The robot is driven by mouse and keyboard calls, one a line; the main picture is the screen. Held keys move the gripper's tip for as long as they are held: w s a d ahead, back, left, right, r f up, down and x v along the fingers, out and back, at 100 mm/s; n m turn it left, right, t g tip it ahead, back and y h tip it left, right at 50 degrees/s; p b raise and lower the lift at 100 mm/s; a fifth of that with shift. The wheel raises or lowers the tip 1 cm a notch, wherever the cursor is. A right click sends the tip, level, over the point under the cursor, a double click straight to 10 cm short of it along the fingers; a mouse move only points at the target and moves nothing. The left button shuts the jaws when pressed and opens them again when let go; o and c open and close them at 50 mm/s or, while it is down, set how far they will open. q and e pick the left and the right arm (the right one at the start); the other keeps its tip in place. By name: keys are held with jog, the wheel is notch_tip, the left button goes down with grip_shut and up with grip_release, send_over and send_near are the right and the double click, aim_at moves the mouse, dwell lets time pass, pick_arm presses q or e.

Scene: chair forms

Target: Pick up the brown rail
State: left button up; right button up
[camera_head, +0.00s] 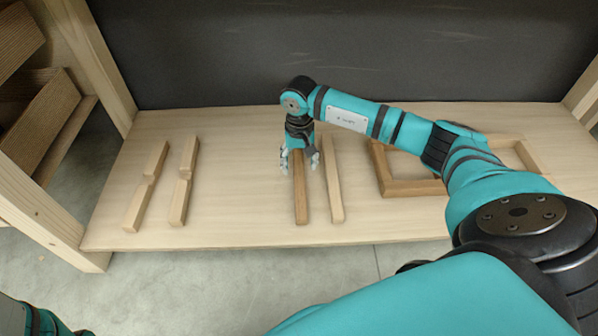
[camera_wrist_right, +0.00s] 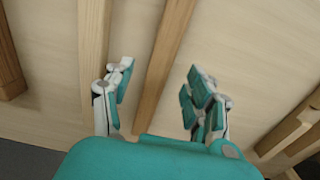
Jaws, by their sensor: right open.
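The brown rail (camera_head: 301,205) lies on the wooden table, running from near the front edge back under my right gripper (camera_head: 300,160). In the right wrist view the brown rail (camera_wrist_right: 164,62) passes between the two fingers of my right gripper (camera_wrist_right: 158,88). The fingers are apart, one on each side of the rail, with gaps visible, and are not closed on it. The rail's far end is hidden behind the gripper. My left gripper is out of view; only a bit of my left arm shows at the bottom left.
A paler rail (camera_head: 334,185) lies close to the right of the brown rail. Two notched pale posts (camera_head: 146,188) (camera_head: 184,182) lie at left. A brown frame (camera_head: 408,187) lies at right, partly under my right arm. The table (camera_head: 240,215) is bare left of the rail.

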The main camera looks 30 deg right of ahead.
aim_at(299, 172)
notch_tip(299, 172, down, 5)
jog(key=b, duration=0.3)
jog(key=shift+w+b, duration=0.15)
jog(key=shift+b, duration=0.25)
jog(key=shift+r, duration=0.1)
grip_shut()
